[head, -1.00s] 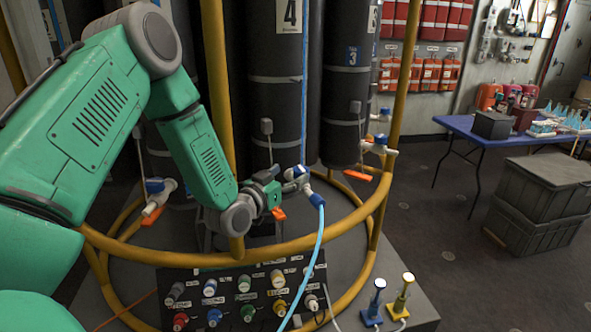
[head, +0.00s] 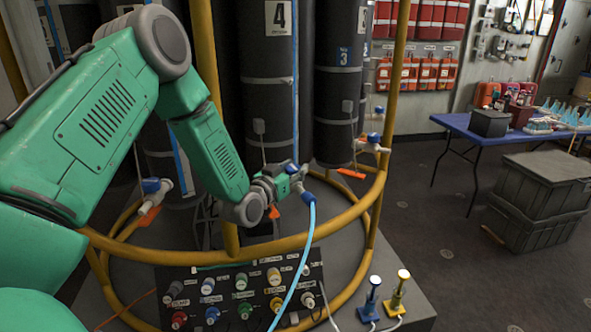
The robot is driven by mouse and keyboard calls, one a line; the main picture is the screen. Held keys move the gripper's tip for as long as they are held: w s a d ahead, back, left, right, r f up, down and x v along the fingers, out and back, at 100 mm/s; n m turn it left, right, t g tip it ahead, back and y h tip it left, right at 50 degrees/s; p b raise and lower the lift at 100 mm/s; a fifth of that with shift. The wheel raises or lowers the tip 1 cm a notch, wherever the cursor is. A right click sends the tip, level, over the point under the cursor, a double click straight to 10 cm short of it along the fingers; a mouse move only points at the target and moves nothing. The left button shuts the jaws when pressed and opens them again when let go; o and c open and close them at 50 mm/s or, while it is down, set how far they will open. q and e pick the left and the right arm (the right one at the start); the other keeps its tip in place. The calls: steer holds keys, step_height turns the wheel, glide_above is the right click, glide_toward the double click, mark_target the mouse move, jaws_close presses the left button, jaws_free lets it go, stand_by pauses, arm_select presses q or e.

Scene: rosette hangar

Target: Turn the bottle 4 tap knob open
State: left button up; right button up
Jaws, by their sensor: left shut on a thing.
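Bottle 4 (head: 268,110) is a tall black cylinder with a white "4" label, standing inside the yellow ring frame. Its tap (head: 302,188) is at the lower front, with a blue hose fitting on its right side. My left gripper (head: 287,177) reaches in from the left and is shut at the top of this tap, around the bottle 4 tap knob. The fingers hide most of the knob; only a little blue shows at the jaws. An orange tag (head: 273,212) hangs below the gripper. My right gripper is not in view.
The yellow frame rail (head: 300,243) curves in front of the tap. A blue hose (head: 308,250) drops past a panel of coloured knobs (head: 240,292). Bottle 3 (head: 341,95) and its tap (head: 370,146) stand to the right. A blue table (head: 470,130) is farther right.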

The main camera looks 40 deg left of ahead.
arm_select(q)
steer(key=shift+w+d+n+y, duration=0.1)
steer(key=shift+d+n+y, duration=0.15)
steer(key=shift+y, duration=0.25)
steer(key=shift+n+y+b, duration=0.3)
steer(key=shift+n+y, duration=0.05)
steer(key=shift+y, duration=0.05)
steer(key=n+y, duration=0.1)
steer(key=a+n+g+y, duration=0.1)
steer(key=y, duration=0.1)
steer(key=shift+f+b, duration=0.15)
steer(key=shift+b, duration=0.15)
steer(key=shift+c, duration=0.3)
steer(key=shift+o, duration=0.2)
steer(key=shift+d+n+g+y, duration=0.25)
steer(key=shift+n+g+y, duration=0.3)
steer(key=shift+y, duration=0.35)
steer(key=shift+a, duration=0.1)
steer(key=o, duration=1.2)
steer(key=shift+o, duration=0.2)
steer(key=shift+s, duration=0.25)
